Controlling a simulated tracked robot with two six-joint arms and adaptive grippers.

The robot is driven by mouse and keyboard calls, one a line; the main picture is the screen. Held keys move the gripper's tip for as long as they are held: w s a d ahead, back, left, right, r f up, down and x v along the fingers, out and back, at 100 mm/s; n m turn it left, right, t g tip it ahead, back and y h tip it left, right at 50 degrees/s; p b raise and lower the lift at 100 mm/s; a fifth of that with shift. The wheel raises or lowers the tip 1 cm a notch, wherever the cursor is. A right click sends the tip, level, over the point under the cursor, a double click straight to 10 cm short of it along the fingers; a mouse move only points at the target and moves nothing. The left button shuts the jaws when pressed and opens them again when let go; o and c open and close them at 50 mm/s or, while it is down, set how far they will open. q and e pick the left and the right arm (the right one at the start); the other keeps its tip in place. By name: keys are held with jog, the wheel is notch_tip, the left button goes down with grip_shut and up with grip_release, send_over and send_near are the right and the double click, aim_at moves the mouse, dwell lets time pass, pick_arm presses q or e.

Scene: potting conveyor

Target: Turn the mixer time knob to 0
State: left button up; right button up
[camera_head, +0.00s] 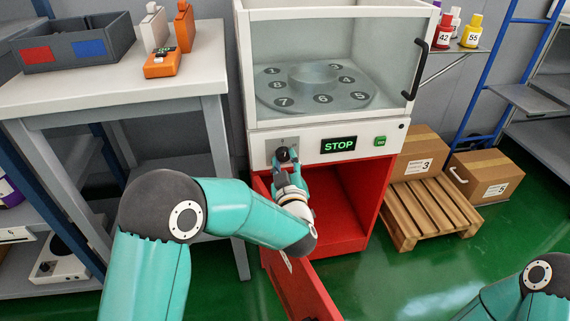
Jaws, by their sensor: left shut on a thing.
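The mixer is a red cabinet with a white upper part and a clear-fronted chamber (290,60). On its front panel, a dark round knob (283,153) sits at the left. My left gripper (285,162) reaches up to the panel from below and is shut on the knob. The fingers and the knob's small markings are too small to read, so I cannot tell the setting. A display (338,145) to the right reads STOP in green. A green button (380,141) is farther right. My right gripper is out of view; only part of my right arm shows at the lower right.
The mixer's red lower door (305,292) hangs open towards me, under my left arm. A white table (110,80) with a grey bin (75,45) and an orange device (162,64) stands left. Boxes (420,155) and a wooden pallet (425,208) stand right.

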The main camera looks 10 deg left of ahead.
pick_arm(q)
jog(key=shift+f+n+b, duration=0.3)
jog(key=shift+n+b, duration=0.5)
jog(key=shift+b, duration=0.2)
jog(key=shift+r+n+b, duration=0.15)
jog(key=shift+n+b, duration=0.15)
jog(key=shift+n, duration=0.1)
jog(key=o, duration=1.2)
jog(key=shift+c, duration=0.2)
jog(key=shift+r, duration=0.1)
jog(key=v, duration=1.2)
